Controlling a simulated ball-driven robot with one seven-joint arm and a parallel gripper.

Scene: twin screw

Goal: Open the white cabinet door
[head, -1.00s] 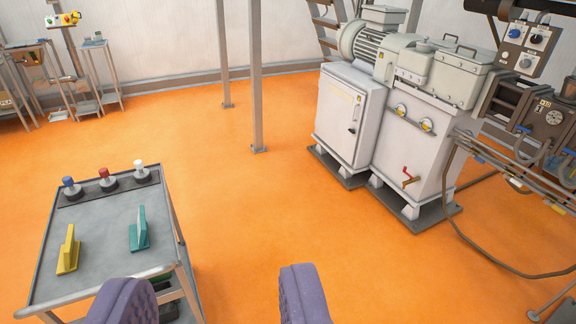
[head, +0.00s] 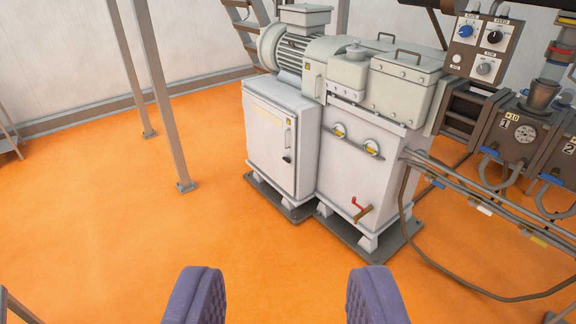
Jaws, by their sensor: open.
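The white cabinet (head: 272,140) stands on a dark base in the upper middle of the head view. Its door (head: 272,150) faces me and looks shut.
A white machine housing with a red valve handle (head: 360,207) stands right of the cabinet. Pipes (head: 470,190) and a hose cross the right side. A grey post (head: 158,100) stands left of the cabinet. The orange floor (head: 120,230) ahead is clear.

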